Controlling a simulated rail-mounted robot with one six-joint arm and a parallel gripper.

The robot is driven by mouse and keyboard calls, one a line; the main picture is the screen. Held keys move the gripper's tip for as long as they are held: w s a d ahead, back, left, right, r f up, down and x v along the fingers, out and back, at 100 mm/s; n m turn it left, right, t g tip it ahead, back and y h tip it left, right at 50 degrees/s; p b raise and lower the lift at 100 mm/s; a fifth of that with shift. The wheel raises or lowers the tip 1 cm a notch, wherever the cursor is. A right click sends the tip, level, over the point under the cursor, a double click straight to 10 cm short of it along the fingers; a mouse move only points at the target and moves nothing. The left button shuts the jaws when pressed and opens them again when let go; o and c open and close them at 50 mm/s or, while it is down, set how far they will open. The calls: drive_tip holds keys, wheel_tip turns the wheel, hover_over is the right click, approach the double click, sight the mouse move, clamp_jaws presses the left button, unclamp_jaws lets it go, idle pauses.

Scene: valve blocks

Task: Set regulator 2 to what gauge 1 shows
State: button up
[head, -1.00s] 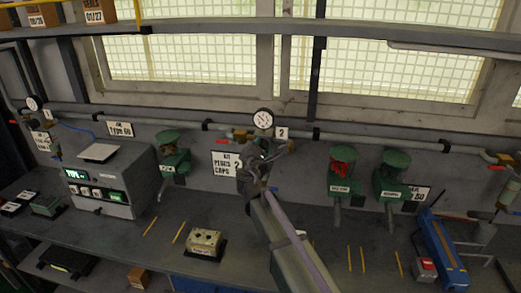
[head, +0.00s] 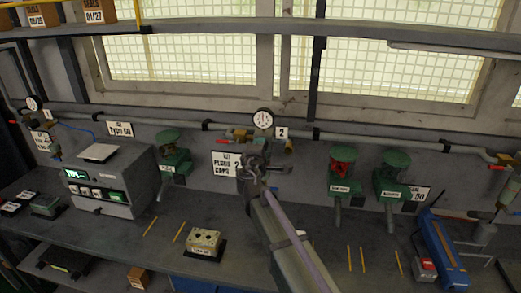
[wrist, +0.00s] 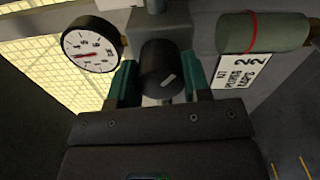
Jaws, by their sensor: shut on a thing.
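In the wrist view the black knob of regulator 2 (wrist: 160,68) sits between the green fingers of my gripper (wrist: 160,80). The gripper is shut on the knob, and a pale pointer mark shows on the knob's face. Gauge 2 (head: 262,118), a white dial above the regulator, also shows in the wrist view (wrist: 91,44) with a red needle. In the head view my gripper (head: 262,165) hides most of the regulator. Gauge 1 (head: 33,103) is at the far left on the pipe, beside its "1" tag. Its reading is too small to tell.
A grey-green cylinder with a red band (wrist: 262,30) is right of the knob, above a label plate (wrist: 243,72). Green valve units (head: 342,172) stand right of my arm. A grey box (head: 112,178) with displays stands left. The bench between holds a small beige block (head: 203,242).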

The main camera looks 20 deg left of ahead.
drive_tip(key=shift+m, duration=0.6)
drive_tip(key=o, duration=0.9)
drive_tip(key=shift+o, duration=0.2)
drive_tip(key=s+d, duration=0.1)
drive_tip(key=s, duration=0.9)
drive_tip(key=shift+s+d, duration=0.35)
